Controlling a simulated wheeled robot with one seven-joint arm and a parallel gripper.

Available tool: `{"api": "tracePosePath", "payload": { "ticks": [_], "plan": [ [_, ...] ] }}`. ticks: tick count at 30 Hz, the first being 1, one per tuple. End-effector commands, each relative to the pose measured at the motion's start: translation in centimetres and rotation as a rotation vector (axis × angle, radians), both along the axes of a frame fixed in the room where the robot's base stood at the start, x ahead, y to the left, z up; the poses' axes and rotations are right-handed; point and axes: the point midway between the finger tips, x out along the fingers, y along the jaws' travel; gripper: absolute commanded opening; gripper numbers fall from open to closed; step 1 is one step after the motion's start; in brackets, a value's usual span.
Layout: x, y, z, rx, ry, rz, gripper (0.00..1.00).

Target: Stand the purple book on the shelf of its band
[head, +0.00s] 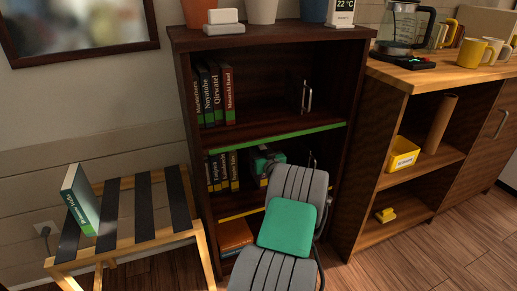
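I see no purple book. A book with a teal-green cover (77,195) and a green-banded spine stands, leaning slightly, on the left of a slatted wooden rack (150,236). The dark bookcase (188,120) has a green strip (275,138) on its upper shelf edge and a yellow strip (238,214) on the one below. Several books with green bands (213,95) stand at the left of the upper shelf; several with yellow bands (221,172) stand below.
Metal bookends (306,97) stand right of the upper books, leaving free room between. An orange item (235,234) lies in the bottom compartment. A wooden counter (440,78) with a coffee maker (403,25) is at right.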

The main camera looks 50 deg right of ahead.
Motion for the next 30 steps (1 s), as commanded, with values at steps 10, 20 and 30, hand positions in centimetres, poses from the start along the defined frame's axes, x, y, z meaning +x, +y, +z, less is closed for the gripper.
{"api": "tracePosePath", "payload": {
  "ticks": [10, 20, 30],
  "plan": [
    [0.0, 0.0, 0.1, 0.000, 0.000, 0.000, 0.51],
    [-2.4, 1.3, 0.6, 0.003, 0.001, -0.003, 0.51],
    [-9.4, 5.4, 0.5, 0.002, 0.000, -0.004, 0.51]
  ]
}}
